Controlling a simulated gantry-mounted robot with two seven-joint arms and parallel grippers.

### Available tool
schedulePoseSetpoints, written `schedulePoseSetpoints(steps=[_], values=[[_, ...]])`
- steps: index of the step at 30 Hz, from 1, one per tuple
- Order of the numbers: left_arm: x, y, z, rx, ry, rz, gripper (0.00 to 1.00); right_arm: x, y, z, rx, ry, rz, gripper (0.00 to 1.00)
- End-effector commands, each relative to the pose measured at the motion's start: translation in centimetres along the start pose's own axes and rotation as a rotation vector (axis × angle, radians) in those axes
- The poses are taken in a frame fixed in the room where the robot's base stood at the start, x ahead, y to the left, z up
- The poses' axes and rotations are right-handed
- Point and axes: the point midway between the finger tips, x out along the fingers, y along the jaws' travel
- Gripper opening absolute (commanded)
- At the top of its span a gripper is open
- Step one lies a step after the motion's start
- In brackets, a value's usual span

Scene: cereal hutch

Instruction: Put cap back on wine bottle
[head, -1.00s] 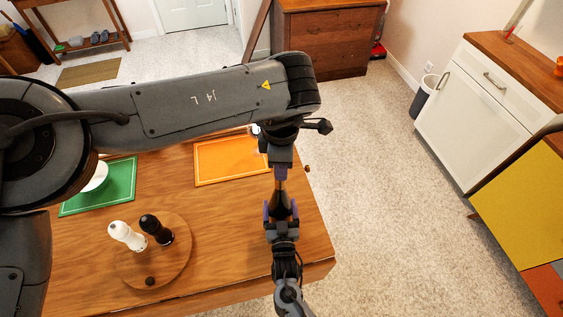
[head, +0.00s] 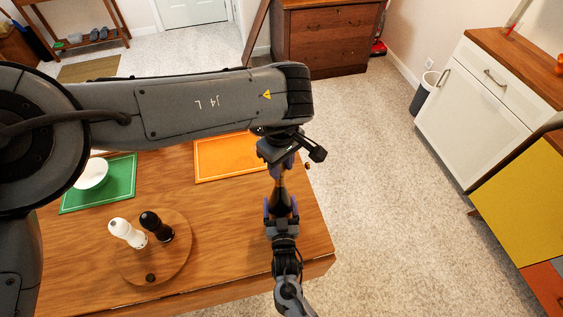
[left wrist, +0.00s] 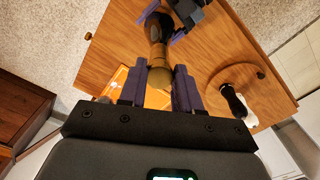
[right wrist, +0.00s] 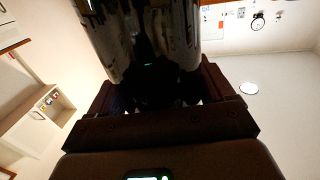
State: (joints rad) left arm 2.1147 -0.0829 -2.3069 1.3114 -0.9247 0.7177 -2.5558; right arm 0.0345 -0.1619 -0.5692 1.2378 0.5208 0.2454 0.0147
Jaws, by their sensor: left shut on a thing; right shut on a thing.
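A dark wine bottle (head: 281,196) stands upright near the right edge of the wooden table. My right gripper (head: 281,209) is shut on its body. The bottle's dark glass fills the top of the right wrist view (right wrist: 145,40). My left gripper (head: 280,170) is above the bottle, pointing down, in line with its neck. In the left wrist view a round brownish cap (left wrist: 160,77) is between the left fingers, over the bottle neck (left wrist: 157,52). The fingers partly hide where cap and neck meet, so I cannot tell how fully it is seated.
A round wooden board (head: 127,269) holds a white shaker (head: 126,232) and a black shaker (head: 156,226). An orange mat (head: 222,160) and a green mat (head: 121,185) with a white bowl (head: 92,174) lie farther back. The table's right edge is close to the bottle.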

Motion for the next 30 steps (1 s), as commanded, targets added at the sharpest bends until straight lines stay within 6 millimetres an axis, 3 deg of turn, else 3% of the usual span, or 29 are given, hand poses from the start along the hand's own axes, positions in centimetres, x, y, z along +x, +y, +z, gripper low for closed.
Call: schedulePoseSetpoints(steps=[3, 7, 11, 19, 20, 24, 30], values=[[-0.11, -0.12, -0.11, 0.294, 0.006, -0.003, 0.05, -0.02, -0.02, 0.02, 0.001, 0.0, 0.0, 0.0], [-0.06, -0.15, -0.12, 0.545, 0.006, -0.004, 0.05, -0.02, -0.02, 0.02, 0.001, 0.0, 0.0, 0.0], [-0.03, -0.25, -0.14, 0.636, 0.002, -0.004, 0.05, -0.03, -0.02, 0.03, 0.001, -0.001, -0.001, 0.0], [-0.02, -0.23, -0.14, 0.639, 0.001, -0.003, 0.05, -0.03, -0.02, 0.03, 0.001, -0.001, 0.0, 0.0], [-0.02, -0.23, -0.14, 0.639, 0.001, -0.003, 0.37, -0.03, -0.01, 0.03, 0.001, -0.001, 0.0, 0.0], [-0.01, -0.23, -0.13, 0.638, 0.0, -0.004, 0.58, -0.03, -0.01, 0.03, 0.001, -0.001, 0.0, 0.0], [0.01, -0.23, -0.11, 0.638, 0.0, -0.004, 0.58, -0.03, -0.01, 0.04, 0.001, -0.001, 0.0, 0.0]])
